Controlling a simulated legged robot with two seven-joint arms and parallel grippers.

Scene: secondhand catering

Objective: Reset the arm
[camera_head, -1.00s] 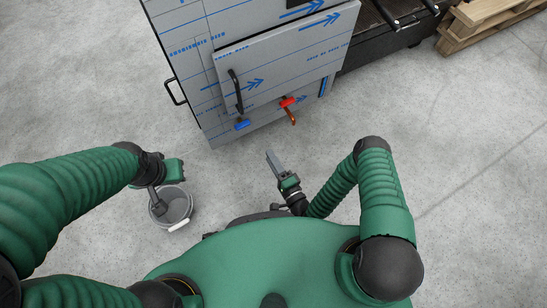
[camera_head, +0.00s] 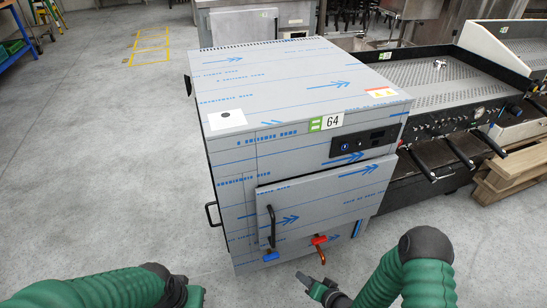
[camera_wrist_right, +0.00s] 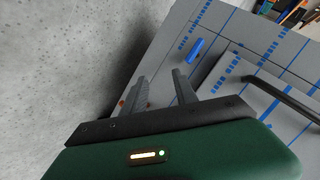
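My right arm comes in at the bottom right of the head view, bent, with its gripper (camera_head: 304,278) low in front of the steel cabinet (camera_head: 290,150). In the right wrist view the two grey fingers (camera_wrist_right: 161,80) stand apart with nothing between them, so it is open and empty. The cabinet's front lies beyond them. My left arm comes in at the bottom left of the head view. Its hand (camera_head: 190,296) is partly cut off by the bottom edge, and its fingers do not show.
The cabinet has a black door handle (camera_head: 271,226), a blue valve handle (camera_head: 271,255) and a red valve handle (camera_head: 319,240) near the right gripper. A griddle (camera_head: 440,75) and wooden pallets (camera_head: 510,175) stand to the right.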

